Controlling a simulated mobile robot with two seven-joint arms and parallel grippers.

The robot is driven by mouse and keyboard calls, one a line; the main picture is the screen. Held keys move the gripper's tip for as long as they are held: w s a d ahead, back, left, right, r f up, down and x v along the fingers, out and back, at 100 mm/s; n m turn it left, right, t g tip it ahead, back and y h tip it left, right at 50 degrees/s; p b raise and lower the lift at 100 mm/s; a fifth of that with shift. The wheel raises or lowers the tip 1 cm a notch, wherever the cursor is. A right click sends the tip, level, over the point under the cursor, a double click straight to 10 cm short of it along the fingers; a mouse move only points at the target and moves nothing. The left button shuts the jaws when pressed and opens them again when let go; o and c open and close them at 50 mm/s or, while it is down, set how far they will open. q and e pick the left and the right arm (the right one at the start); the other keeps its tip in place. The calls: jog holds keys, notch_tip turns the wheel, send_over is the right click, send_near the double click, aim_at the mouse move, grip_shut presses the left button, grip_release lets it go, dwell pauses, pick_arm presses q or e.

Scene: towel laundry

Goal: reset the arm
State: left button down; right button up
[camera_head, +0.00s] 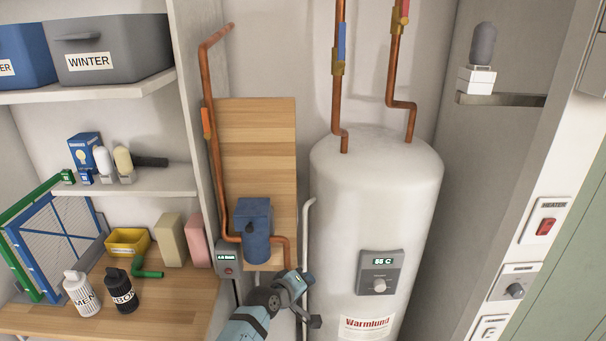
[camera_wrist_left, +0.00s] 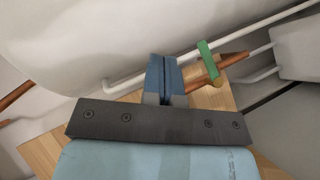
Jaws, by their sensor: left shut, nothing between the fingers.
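My left arm reaches in from the bottom of the head view. My left gripper (camera_head: 302,281) is in front of the gap between the wooden backboard and the white water heater (camera_head: 375,215). In the left wrist view its two blue fingers (camera_wrist_left: 163,76) are pressed together with nothing between them. The fingers appear close to a white pipe (camera_wrist_left: 112,86) and a copper pipe with a green handle (camera_wrist_left: 207,58); whether they touch is unclear. My right gripper is in neither view.
A blue pump-like unit (camera_head: 255,228) and a gauge box (camera_head: 227,260) are just left of the gripper. Switches (camera_head: 546,224) line the right wall.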

pick_arm(q)
jog(key=s+a+f+m+y, duration=0.1)
jog(key=s+a+f+y, duration=0.1)
jog(key=s+a+f, duration=0.7)
jog(key=s+a+f+m+y, duration=0.1)
jog(key=s+a, duration=0.5)
jog(key=s, duration=0.8)
jog(key=s+a+f+m+y, duration=0.2)
jog(key=s+a+m, duration=0.3)
jog(key=s, duration=0.9)
jog(key=shift+s+a+m+y, duration=0.15)
jog(key=shift+a+m+y, duration=0.25)
jog(key=shift+a, duration=0.5)
jog(key=shift+f, duration=0.1)
